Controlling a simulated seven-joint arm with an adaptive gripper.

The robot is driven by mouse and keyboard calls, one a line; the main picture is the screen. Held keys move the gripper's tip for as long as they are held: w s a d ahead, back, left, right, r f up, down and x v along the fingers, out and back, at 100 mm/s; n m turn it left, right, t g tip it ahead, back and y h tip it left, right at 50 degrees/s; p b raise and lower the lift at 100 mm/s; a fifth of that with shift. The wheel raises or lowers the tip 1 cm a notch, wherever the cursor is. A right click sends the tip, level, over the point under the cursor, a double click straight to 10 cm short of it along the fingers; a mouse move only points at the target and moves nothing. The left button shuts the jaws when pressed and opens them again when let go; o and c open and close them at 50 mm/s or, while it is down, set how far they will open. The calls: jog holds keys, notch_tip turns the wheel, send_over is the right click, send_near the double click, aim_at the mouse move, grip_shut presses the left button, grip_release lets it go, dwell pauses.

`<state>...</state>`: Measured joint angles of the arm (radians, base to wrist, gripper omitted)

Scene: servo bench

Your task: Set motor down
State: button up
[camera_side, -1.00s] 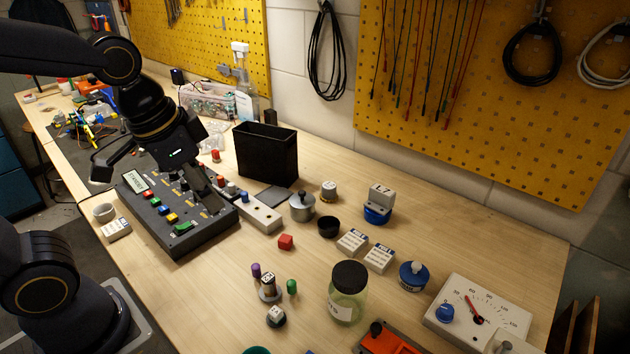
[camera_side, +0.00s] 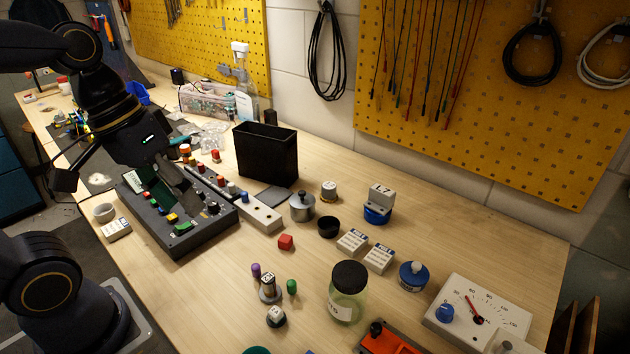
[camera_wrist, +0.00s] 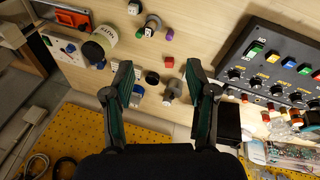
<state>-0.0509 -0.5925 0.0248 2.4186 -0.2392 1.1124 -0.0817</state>
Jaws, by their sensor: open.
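A silver cylinder with a knob on top (camera_side: 302,207), which looks like the motor, stands upright on the wooden bench, right of the black bin. It also shows in the wrist view (camera_wrist: 172,91), beyond the gap between the fingers. My gripper (camera_side: 128,193) is at the left in the side view, over the black button panel (camera_side: 190,232) and well apart from the cylinder. In the wrist view my gripper (camera_wrist: 160,65) has its two green-lined fingers spread wide, with nothing held between them.
A black bin (camera_side: 266,155) stands behind the panel. A white socket strip (camera_side: 262,217), a black cup (camera_side: 328,227), a red cube (camera_side: 285,242) and a grey block on a blue base (camera_side: 379,204) surround the cylinder. A jar (camera_side: 347,292) stands in front.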

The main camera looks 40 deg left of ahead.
jog(key=w+a+f+n+g+h, duration=0.2)
jog(key=w+a+f+n+h, duration=0.7)
jog(key=n, duration=0.5)
jog(key=n+t+h, duration=0.2)
jog(key=n, duration=0.1)
send_near(263, 278)
jog(key=x, duration=0.6)
jog(key=f+x, duration=0.1)
jog(key=x, duration=0.2)
jog(key=shift+w+a, duration=0.2)
jog(key=shift+w, duration=0.05)
jog(key=shift+g, duration=0.3)
grip_shut()
